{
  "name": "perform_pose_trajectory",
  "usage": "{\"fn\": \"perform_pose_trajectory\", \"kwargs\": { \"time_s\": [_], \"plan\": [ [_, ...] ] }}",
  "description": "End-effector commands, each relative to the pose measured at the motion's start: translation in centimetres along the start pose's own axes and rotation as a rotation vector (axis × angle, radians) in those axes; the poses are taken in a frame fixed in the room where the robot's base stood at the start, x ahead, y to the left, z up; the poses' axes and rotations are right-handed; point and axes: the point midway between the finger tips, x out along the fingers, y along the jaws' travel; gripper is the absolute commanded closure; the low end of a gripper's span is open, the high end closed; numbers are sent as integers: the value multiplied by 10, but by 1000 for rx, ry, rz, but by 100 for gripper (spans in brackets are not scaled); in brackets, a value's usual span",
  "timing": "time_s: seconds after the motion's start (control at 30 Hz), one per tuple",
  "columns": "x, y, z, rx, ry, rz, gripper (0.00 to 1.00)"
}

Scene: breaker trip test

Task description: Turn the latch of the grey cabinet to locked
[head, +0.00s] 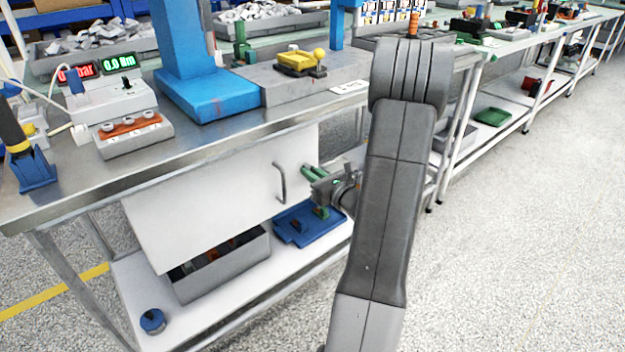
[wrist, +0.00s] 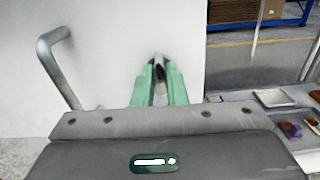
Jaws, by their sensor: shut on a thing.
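The grey cabinet (head: 215,190) hangs under the workbench, its pale front facing me, with a curved bar handle (head: 280,182) near the right side. The handle also shows at the left of the wrist view (wrist: 58,66). My gripper (head: 308,170) has green fingers and is at the right edge of the cabinet front, right of the handle. In the wrist view my gripper (wrist: 158,72) is shut on a small dark metal piece, the latch (wrist: 159,60). The fingers hide most of the latch, so its exact angle is hard to tell.
My arm covers the middle of the head view. The bench top (head: 110,165) holds a blue press stand (head: 205,95) and a grey box with digital displays (head: 115,100). On the lower shelf are a grey bin (head: 215,285) and a blue tray (head: 290,228). Open floor lies at right.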

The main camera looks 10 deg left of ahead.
Motion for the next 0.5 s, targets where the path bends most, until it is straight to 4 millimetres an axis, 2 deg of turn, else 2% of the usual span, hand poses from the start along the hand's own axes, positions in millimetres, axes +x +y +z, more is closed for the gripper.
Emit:
{"fn": "perform_pose_trajectory", "kwargs": {
  "time_s": [0.5],
  "plan": [
    [0, 0, -1, -59, 2, 0, 100]
  ]
}}
